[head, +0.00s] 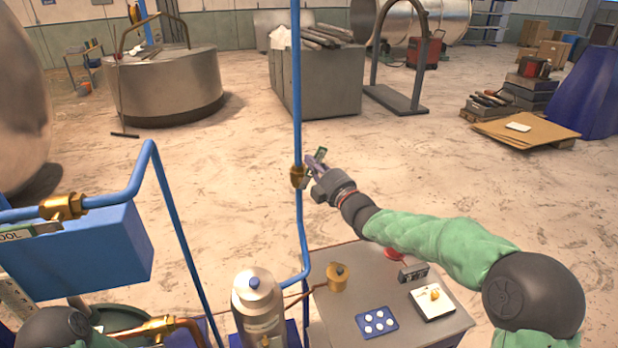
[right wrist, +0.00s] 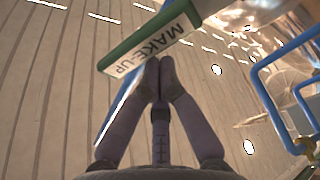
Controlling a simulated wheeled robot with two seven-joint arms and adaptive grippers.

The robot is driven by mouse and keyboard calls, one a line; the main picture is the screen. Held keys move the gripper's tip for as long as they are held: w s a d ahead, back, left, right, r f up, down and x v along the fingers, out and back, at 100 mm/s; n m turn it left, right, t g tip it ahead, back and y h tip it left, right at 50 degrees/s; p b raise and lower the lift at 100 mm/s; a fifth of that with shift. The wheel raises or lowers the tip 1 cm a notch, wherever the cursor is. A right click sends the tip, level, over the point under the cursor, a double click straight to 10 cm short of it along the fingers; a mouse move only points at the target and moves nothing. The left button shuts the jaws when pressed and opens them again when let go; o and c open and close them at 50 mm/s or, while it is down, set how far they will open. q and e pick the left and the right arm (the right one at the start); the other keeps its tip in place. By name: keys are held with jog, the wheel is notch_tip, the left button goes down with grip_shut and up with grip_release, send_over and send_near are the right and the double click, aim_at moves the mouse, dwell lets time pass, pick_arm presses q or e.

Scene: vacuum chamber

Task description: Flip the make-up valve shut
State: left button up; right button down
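The brass make-up valve (head: 298,176) sits on a vertical blue pipe in the middle of the head view. Its green-edged tag (head: 320,154) stands to the right of the pipe; in the right wrist view the MAKE-UP tag (right wrist: 150,48) reads upside down. My right gripper (head: 314,164) is close to the right side of the valve, by the tag. In the right wrist view its two fingertips (right wrist: 160,70) meet just under the tag, with nothing seen between them. Whether they touch the tag or lever is unclear. My left gripper is out of view.
A second brass valve (head: 62,206), its label ending in OOL, sits on a blue pipe at the left, above a blue box (head: 85,252). A silver canister (head: 258,300) and a grey bench (head: 345,318) stand below. The floor beyond is largely open.

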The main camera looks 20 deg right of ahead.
jog(key=d+f+m+t+h+b, duration=0.2)
jog(key=d+f+m+h+b, duration=0.3)
jog(key=m+b, duration=0.9)
jog(key=shift+w+d+f+t+b, duration=0.15)
jog(key=shift+d+f+t+b, duration=0.45)
jog(key=shift+b, duration=1.7)
jog(key=shift+d+r, duration=0.1)
notch_tip(320, 180, up, 5)
jog(key=p, duration=0.2)
jog(key=v, duration=1)
jog(key=shift+f, duration=0.35)
